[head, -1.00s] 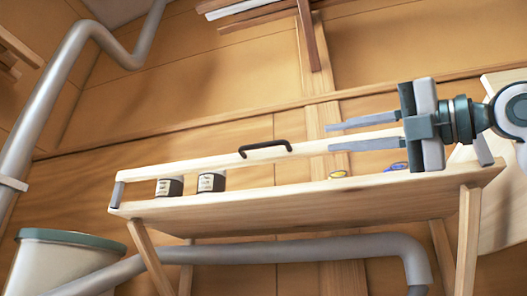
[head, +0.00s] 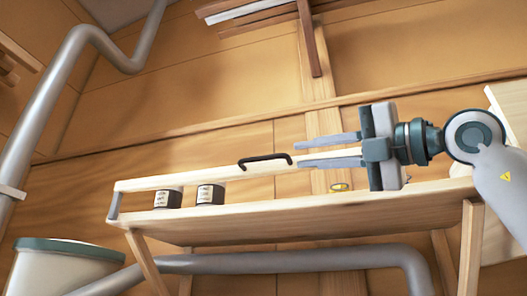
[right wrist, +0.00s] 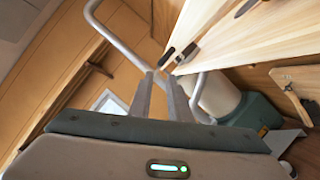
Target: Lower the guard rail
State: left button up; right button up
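The guard rail (head: 215,174) is a long pale wooden bar in the head view. It stands raised above the front edge of the wooden shelf (head: 300,219), with a grey bracket (head: 114,206) at its left end. A black handle (head: 265,161) is on the rail. My right gripper (head: 298,154) is open and empty, its two fingers pointing left, just right of the handle and apart from it. In the right wrist view the fingertips (right wrist: 160,78) are apart. The rail's right part is hidden behind my gripper. My left gripper is not in view.
A yellow roundish item (head: 340,187) lies further right. A grey pipe (head: 290,260) runs below the shelf. A green-rimmed bin (head: 65,262) stands lower left.

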aim_at(271, 157)
jog(key=p+x, duration=0.2)
jog(key=x, duration=0.3)
jog(key=p+x, duration=0.2)
jog(key=x, duration=0.3)
jog(key=shift+r+p, duration=0.2)
jog(key=shift+p, duration=0.1)
jog(key=shift+w+a, duration=0.25)
jog(key=shift+a, duration=0.15)
grip_shut()
